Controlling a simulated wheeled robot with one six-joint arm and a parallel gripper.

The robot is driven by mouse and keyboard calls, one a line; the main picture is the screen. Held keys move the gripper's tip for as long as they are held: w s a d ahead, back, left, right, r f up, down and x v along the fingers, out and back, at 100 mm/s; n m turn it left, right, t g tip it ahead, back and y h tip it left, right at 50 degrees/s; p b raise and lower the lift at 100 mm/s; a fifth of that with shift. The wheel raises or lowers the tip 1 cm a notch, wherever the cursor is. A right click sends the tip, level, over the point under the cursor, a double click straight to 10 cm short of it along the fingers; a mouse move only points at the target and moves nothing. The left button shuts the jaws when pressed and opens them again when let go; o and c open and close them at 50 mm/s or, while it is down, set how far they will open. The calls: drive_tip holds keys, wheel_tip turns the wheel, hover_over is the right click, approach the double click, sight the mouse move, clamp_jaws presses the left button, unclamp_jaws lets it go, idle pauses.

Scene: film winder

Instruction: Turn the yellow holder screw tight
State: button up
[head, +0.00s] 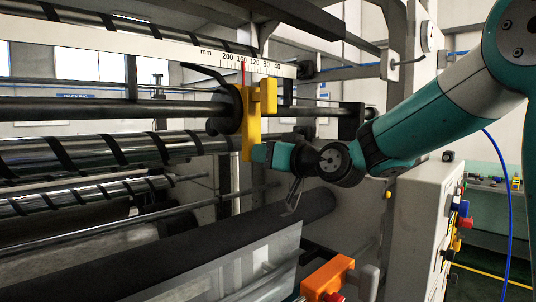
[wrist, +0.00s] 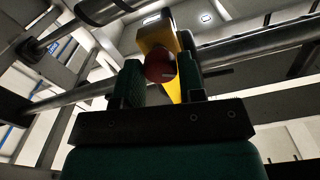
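The yellow holder (head: 250,122) hangs upright on the horizontal bar below the white ruler in the head view. In the wrist view the yellow holder (wrist: 155,36) is straight ahead, and its screw shows as a round red knob (wrist: 160,66). My gripper (head: 262,153) is at the lower end of the holder in the head view; the screw is hidden there. In the wrist view my gripper (wrist: 161,80) has one dark green finger on each side of the red knob.
A white ruler (head: 165,43) crosses above the holder. Black-striped rollers (head: 110,152) and bars run to the left. A dark roll (head: 180,255) lies below my gripper, and an orange block (head: 328,276) sits at the lower right. A grey control cabinet (head: 425,220) stands at the right.

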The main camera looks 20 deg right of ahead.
drive_tip(key=c, duration=0.4)
drive_tip(key=shift+m, duration=0.4)
drive_tip(key=m+p, duration=0.3)
drive_tip(key=m, duration=2)
drive_tip(key=shift+p, duration=0.4)
drive_tip(key=o, duration=0.9)
